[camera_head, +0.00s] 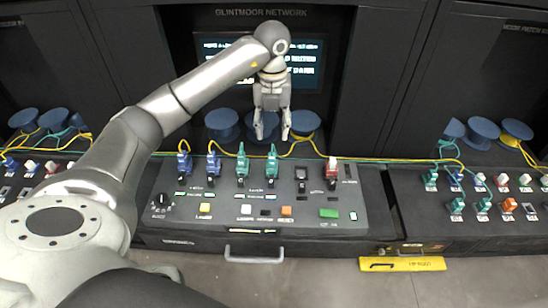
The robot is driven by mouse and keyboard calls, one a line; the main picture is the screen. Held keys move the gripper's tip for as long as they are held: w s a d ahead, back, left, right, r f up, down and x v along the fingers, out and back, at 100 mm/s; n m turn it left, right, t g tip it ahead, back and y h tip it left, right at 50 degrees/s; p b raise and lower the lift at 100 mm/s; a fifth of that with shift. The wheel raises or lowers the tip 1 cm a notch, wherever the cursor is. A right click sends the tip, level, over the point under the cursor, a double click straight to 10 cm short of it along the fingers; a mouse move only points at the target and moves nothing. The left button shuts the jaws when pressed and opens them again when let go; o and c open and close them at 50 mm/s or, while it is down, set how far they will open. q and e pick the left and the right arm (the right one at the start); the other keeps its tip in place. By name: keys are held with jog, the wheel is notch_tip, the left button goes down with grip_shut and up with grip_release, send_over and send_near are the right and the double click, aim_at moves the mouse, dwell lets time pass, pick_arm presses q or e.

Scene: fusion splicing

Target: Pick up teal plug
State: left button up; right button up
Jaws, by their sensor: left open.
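Two teal plugs stand upright in the middle panel, one left (242,163) and one right (272,164). My left gripper (271,135) points down with its two fingers apart and nothing between them. In the picture it is just above the right teal plug; how far it is from the plug in depth I cannot tell. The middle panel (330,228) is a dark sloped console. My right gripper is not in view.
Two blue plugs (184,165) stand left of the teal ones, and a red plug (331,176) stands to the right. Blue spools (221,124) and yellow and green cables lie behind. More plugs fill the right panel (420,228). A handle (254,259) juts out in front.

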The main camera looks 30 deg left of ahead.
aim_at(272, 156)
pick_arm(q)
jog(key=f, duration=0.2)
jog(key=f+p, duration=0.1)
jog(key=f, duration=0.1)
jog(key=shift+s+d, duration=0.1)
jog(key=shift+s, duration=0.1)
jog(key=shift+f+p, duration=0.3)
jog(key=shift+f, duration=0.3)
jog(key=shift+f+p, duration=0.25)
jog(key=shift+p, duration=0.05)
jog(key=f, duration=0.1)
jog(key=f+p, duration=0.2)
jog(key=f, duration=0.1)
jog(key=shift+s+d, duration=0.1)
jog(key=shift+s, duration=0.25)
jog(key=shift+f, duration=0.3)
jog(key=shift+w, duration=0.1)
jog(key=shift+c, duration=0.4)
jog(key=c, duration=0.9)
